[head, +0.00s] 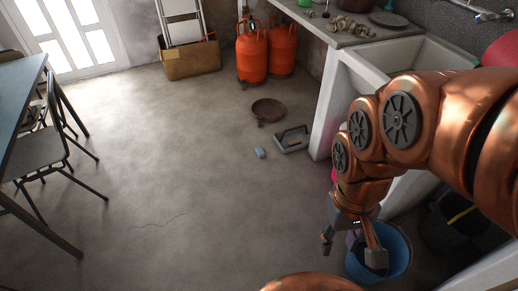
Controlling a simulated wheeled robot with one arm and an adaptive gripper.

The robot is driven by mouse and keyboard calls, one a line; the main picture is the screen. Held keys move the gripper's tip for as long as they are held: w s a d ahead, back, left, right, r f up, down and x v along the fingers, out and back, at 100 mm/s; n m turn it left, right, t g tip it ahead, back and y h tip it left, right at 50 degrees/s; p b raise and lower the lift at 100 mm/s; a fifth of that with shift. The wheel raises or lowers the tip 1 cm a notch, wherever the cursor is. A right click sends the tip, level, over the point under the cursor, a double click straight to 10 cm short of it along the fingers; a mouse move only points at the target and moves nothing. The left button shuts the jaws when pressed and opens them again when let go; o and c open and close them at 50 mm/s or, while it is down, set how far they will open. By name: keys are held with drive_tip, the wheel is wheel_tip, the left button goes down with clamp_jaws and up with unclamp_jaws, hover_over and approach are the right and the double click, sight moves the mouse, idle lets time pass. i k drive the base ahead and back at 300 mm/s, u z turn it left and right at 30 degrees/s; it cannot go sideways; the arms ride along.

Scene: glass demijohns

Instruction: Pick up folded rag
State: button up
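My gripper (352,252) is at the lower right, pointing down at the left rim of a blue bucket (404,256). Its two dark fingertips are wide apart. A small purple, striped patch (351,239) shows between the fingers; I cannot tell whether it is the folded rag or whether it touches them. A small light-blue block-like thing (261,152) lies on the open floor, well beyond my gripper; it is too small to tell whether it is cloth. Part of the bucket is hidden behind my gripper.
A grey tray (292,147) and a brown round pan (268,109) lie on the floor. Orange gas bottles (251,54) and a cardboard box (192,62) stand at the back. A chair (40,153) and table (18,95) are left. A sink (425,58) is right. The middle floor is clear.

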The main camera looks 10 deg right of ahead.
sight(260, 152)
drive_tip(key=u, duration=0.75)
drive_tip(key=i, duration=1.3)
drive_tip(key=u, duration=0.3)
drive_tip(key=i, duration=1.5)
drive_tip(key=z, duration=0.85)
drive_tip(key=i, duration=0.25)
drive_tip(key=z, duration=0.25)
